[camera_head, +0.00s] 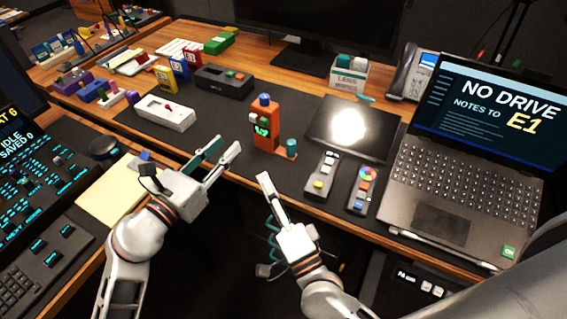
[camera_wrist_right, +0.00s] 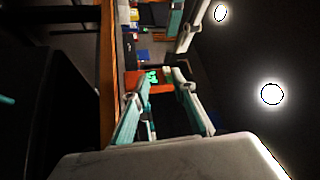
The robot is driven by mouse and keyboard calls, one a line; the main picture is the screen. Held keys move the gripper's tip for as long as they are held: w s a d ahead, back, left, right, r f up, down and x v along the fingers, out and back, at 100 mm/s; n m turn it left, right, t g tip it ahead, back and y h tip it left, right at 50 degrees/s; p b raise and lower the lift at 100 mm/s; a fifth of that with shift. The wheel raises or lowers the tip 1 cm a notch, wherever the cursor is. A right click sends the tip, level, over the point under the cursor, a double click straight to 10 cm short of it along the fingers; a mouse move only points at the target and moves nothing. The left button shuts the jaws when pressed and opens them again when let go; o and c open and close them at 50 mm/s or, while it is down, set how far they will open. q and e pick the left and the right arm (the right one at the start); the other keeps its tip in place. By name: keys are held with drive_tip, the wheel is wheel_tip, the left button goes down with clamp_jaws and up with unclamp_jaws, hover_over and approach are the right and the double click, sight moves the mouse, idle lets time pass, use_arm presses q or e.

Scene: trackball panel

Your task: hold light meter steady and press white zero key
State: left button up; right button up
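The light meter appears to be the upright orange device (camera_head: 268,138) with a blue dome on top and a green-lit display, standing at the middle of the desk mat. It also shows in the right wrist view (camera_wrist_right: 160,76), beyond the fingers. A small pale key (camera_head: 254,118) shows on its upper left; I cannot read its label. My left gripper (camera_head: 227,147) is open and empty, left of the meter and apart from it. My right gripper (camera_wrist_right: 156,92) is open and empty, in front of the meter and nearer the desk's front edge, not touching it.
A teal knob (camera_head: 291,147) stands just right of the meter. Two small handheld devices (camera_head: 321,176) (camera_head: 362,190) lie farther right, before the laptop (camera_head: 450,165). A yellow notepad (camera_head: 108,196) lies near my left arm.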

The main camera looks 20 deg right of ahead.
sight(290, 146)
drive_tip(key=w+d+r+m+h, duration=0.1)
drive_tip(key=m+h, duration=0.3)
drive_tip(key=m, duration=0.3)
drive_tip(key=w+d+r+m+g+h, duration=0.1)
drive_tip(key=w+d+m+h, duration=0.1)
drive_tip(key=m+h, duration=0.2)
drive_tip(key=w+d+r+m+h, duration=0.1)
drive_tip(key=m+h, duration=0.3)
drive_tip(key=m, duration=0.7)
drive_tip(key=shift+w+d+r, duration=0.4)
drive_tip(key=shift+w+d, duration=0.15)
drive_tip(key=shift+w, duration=0.05)
drive_tip(key=f+m+g, duration=0.1)
drive_tip(key=m, duration=0.1)
drive_tip(key=f+m+g+h, duration=0.1)
drive_tip(key=m, duration=0.1)
drive_tip(key=f+m+g, duration=0.1)
drive_tip(key=shift+w+d+m, duration=0.25)
drive_tip(key=shift+w+m, duration=0.15)
drive_tip(key=shift+f+m+g, duration=0.45)
drive_tip(key=shift+m+g, duration=0.15)
drive_tip(key=shift+w+d+f+h, duration=0.1)
drive_tip(key=shift+w+h, duration=0.15)
drive_tip(key=shift+h, duration=0.05)
drive_tip(key=x, duration=0.7)
drive_tip(key=shift+w+d, duration=0.1)
drive_tip(key=shift+w, duration=0.05)
